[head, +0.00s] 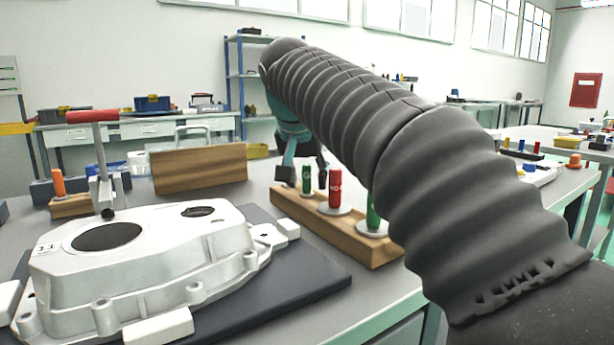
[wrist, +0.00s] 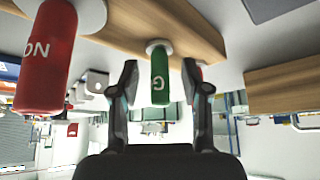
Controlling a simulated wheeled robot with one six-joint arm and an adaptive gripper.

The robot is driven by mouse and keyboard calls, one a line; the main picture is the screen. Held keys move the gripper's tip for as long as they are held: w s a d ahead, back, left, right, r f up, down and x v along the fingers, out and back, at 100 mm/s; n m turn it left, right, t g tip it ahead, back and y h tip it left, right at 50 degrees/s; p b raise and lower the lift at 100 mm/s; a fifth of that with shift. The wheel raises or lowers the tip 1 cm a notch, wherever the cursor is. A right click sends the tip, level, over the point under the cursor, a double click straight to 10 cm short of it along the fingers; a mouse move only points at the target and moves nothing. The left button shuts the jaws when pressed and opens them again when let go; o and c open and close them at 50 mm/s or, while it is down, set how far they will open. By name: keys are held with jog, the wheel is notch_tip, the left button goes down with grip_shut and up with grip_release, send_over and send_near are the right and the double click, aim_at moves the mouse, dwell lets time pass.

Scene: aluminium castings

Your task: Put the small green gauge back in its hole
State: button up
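The small green gauge (head: 306,178) stands upright at the far end of the wooden rack (head: 330,229), with its grey flange at the rack's top. In the wrist view, which looks inverted, the gauge (wrist: 160,75) shows a "G" and sits between the fingers of my gripper (wrist: 159,85), with a gap on both sides. My gripper (head: 305,177) is open around it. Whether its pin is fully down in a hole is hidden. A larger red gauge (head: 335,189) stands beside it, also in the wrist view (wrist: 45,60). A larger green gauge (head: 373,216) is partly behind my arm.
A white aluminium casting (head: 150,262) lies on a dark mat (head: 318,277) at left. A red-handled tool (head: 93,117) stands at the casting. A wooden block (head: 200,168) and an orange gauge (head: 57,183) are behind it. A red piece (wrist: 197,73) shows behind one finger.

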jog(key=shift+r, duration=0.1)
jog(key=v, duration=1.1)
jog(key=shift+s+r, duration=0.3)
